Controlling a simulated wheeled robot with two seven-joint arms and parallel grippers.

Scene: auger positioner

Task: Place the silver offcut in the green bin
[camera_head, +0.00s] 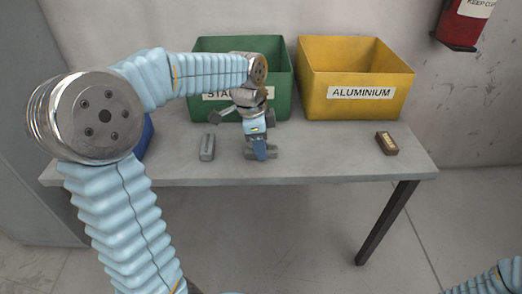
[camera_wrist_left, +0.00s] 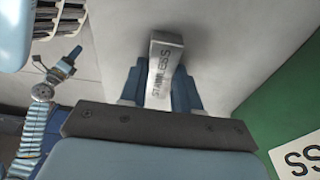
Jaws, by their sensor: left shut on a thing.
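In the head view the left gripper (camera_head: 261,152) points down in front of the green bin (camera_head: 283,88), low over the table. It is shut on the offcut, whose grey ends (camera_head: 273,153) show beside the fingers. The green bin stands at the table's back, its label partly hidden by my arm. Its green wall (camera_wrist_left: 290,105) also shows in the wrist view. My right gripper (camera_wrist_left: 68,63) shows small there; its fingers are unclear.
A second grey block (camera_head: 207,147) lies on the table (camera_head: 320,163) left of the gripper. A yellow bin (camera_head: 355,105) labelled "ALUMINIUM" stands right of the green one. A brown block (camera_head: 387,143) lies at the right. A blue bin (camera_head: 147,137) is partly hidden behind my left arm.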

